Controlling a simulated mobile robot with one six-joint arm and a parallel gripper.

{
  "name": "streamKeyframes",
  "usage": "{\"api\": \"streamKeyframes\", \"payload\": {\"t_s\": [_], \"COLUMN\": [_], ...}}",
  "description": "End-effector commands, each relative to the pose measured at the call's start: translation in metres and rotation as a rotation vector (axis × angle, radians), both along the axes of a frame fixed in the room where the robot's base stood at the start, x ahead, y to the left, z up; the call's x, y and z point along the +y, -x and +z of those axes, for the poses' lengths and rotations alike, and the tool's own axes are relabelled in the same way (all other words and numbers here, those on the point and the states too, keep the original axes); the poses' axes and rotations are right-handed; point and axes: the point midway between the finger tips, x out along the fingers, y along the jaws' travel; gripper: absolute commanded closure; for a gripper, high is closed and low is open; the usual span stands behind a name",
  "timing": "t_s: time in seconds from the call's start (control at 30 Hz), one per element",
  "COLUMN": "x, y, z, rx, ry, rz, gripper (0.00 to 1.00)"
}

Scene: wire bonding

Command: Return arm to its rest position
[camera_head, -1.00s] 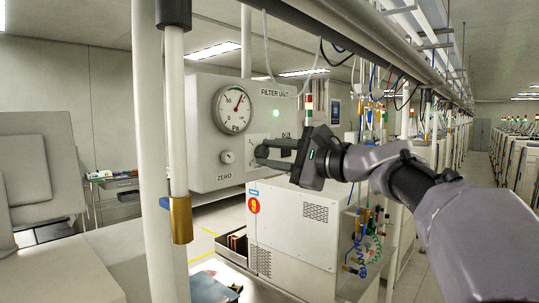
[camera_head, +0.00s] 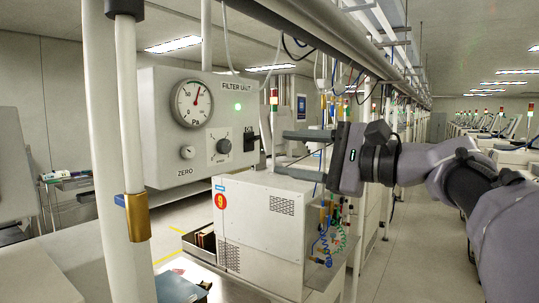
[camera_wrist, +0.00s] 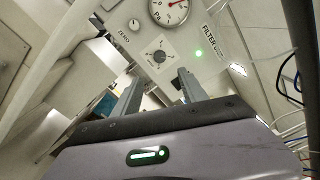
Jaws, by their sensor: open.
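My gripper (camera_head: 283,154) is open and empty in the head view, with its two fingers pointing left toward the filter unit (camera_head: 158,100). A gap shows between the fingertips and the unit's dark knob switch at its lower right. The filter unit is a grey box with a pressure gauge (camera_head: 192,103), a zero knob (camera_head: 188,152), a selector knob (camera_head: 224,146) and a lit green lamp (camera_head: 238,107). In the wrist view, the fingers (camera_wrist: 158,92) stand apart, with the selector knob (camera_wrist: 159,56) beyond them and nothing between them.
A white machine (camera_head: 262,215) marked 9 stands below my gripper. A pale post with a brass-coloured clamp (camera_head: 137,217) rises at the left. Cables and pipes hang from the overhead rail (camera_head: 330,50). The aisle (camera_head: 415,230) at the right shows open floor.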

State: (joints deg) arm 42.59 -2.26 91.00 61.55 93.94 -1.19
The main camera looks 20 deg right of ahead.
Motion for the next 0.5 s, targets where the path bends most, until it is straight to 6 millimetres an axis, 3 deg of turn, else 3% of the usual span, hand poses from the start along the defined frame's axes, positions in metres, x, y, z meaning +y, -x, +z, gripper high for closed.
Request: {"api": "streamKeyframes", "payload": {"t_s": [0.2, 0.5], "x": [-0.018, -0.018], "y": [0.025, 0.027], "z": [0.0, -0.001], "rx": [0.0, 0.001], "ry": [0.001, 0.001], "rz": [-0.001, 0.002], "gripper": [0.5, 0.5]}}
